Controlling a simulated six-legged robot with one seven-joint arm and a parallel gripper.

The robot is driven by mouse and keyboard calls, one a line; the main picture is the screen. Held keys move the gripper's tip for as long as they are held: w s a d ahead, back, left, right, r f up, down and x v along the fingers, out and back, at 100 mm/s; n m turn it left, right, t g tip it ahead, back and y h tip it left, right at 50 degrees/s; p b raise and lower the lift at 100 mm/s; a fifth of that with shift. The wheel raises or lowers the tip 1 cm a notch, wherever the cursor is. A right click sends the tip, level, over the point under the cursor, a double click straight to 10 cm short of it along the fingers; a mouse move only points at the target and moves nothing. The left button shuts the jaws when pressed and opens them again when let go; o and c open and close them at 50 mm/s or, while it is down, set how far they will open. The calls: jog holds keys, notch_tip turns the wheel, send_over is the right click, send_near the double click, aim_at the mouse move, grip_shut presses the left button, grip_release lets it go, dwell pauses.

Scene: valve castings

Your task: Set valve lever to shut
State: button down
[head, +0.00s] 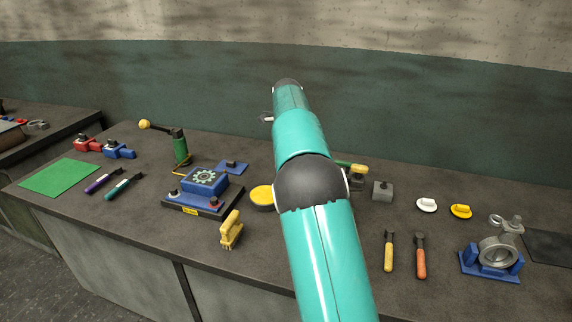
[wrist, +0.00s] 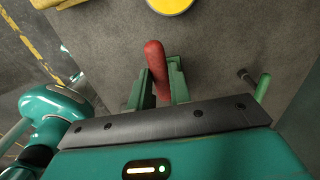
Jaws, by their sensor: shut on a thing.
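In the wrist view my gripper (wrist: 160,90) has its green fingers closed around a red, rounded handle (wrist: 154,54). The far end of the red handle sticks out beyond the fingertips, and its near part lies between them. What it joins onto is hidden, so I cannot tell for sure that it is the valve lever. In the head view my teal arm hides the gripper and the red handle. A silver valve casting (head: 497,250) with a round bore sits in a blue cradle (head: 490,267) at the right of the bench.
A yellow round tin (head: 262,196) stands left of my arm; a yellow disc (wrist: 170,4) shows in the wrist view. A green-handled tool (wrist: 263,87) is right of the gripper.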

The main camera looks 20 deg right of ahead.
jog(key=shift+w+d+r, duration=0.1)
jog(key=shift+d+r, duration=0.05)
jog(key=shift+d, duration=0.1)
jog(key=c, duration=1.3)
grip_release()
jog(key=shift+w+d, duration=0.1)
jog(key=shift+r, duration=5.9)
